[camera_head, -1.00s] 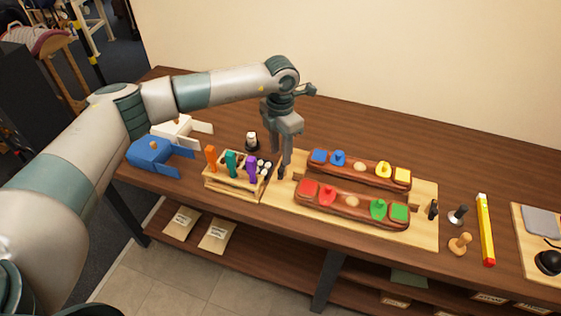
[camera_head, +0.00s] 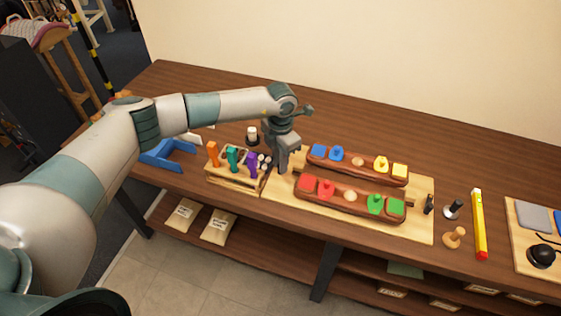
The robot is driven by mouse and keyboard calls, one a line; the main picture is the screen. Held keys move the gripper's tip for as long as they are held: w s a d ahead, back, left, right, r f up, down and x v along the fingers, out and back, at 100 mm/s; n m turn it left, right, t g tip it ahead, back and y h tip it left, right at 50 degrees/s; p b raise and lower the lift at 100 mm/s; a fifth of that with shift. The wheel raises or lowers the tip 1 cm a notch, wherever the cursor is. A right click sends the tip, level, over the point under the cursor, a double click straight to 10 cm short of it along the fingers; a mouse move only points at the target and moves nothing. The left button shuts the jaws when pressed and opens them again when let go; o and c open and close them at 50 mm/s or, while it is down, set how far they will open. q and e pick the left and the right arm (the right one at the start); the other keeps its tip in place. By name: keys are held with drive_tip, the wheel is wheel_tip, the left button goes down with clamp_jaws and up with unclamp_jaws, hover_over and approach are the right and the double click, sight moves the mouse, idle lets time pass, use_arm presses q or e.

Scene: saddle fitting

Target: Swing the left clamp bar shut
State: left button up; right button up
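The fitting board (camera_head: 421,232) is pale wood and carries two long brown bars, a rear one (camera_head: 369,170) and a front one (camera_head: 334,202), with coloured blocks and knobs on top. A small black upright piece (camera_head: 429,204) stands at the board's right end. The matching dark piece at the left end, where the left clamp would be, is hidden behind my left gripper. My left gripper (camera_head: 281,168) points down at the board's left end, close to the ends of the brown bars. Its fingertips are hard to make out, and so is any contact. My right gripper is out of view.
A wooden rack (camera_head: 232,179) with orange, teal and purple handles stands just left of the gripper. A yellow-red level (camera_head: 479,225) and small stamps (camera_head: 454,238) lie right of the board.

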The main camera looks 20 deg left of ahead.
use_arm(q)
clamp_jaws()
drive_tip(key=n+b, duration=0.1)
drive_tip(key=d+n+b, duration=0.1)
drive_tip(key=b, duration=0.1)
drive_tip(key=shift+w+d+f+n, duration=0.2)
drive_tip(key=shift+n, duration=0.2)
drive_tip(key=n+b, duration=0.1)
drive_tip(key=b, duration=0.1)
drive_tip(key=w+d+n+b, duration=0.1)
drive_tip(key=n, duration=0.1)
drive_tip(key=d+n+b, duration=0.1)
drive_tip(key=n+b, duration=0.1)
drive_tip(key=shift+w+b, duration=0.3)
drive_tip(key=n+b, duration=0.1)
drive_tip(key=w+n+b, duration=0.1)
drive_tip(key=n, duration=0.1)
drive_tip(key=shift+d, duration=0.4)
drive_tip(key=n+b, duration=0.1)
drive_tip(key=w+n+b, duration=0.1)
drive_tip(key=shift+w+d+r+n, duration=0.1)
drive_tip(key=shift+d+n, duration=0.1)
drive_tip(key=shift+n, duration=0.2)
drive_tip(key=shift+w+r+n+b, duration=0.15)
drive_tip(key=shift+w+n+b, duration=0.45)
drive_tip(key=shift+n+b, duration=0.5)
drive_tip(key=o, duration=0.8)
unclamp_jaws()
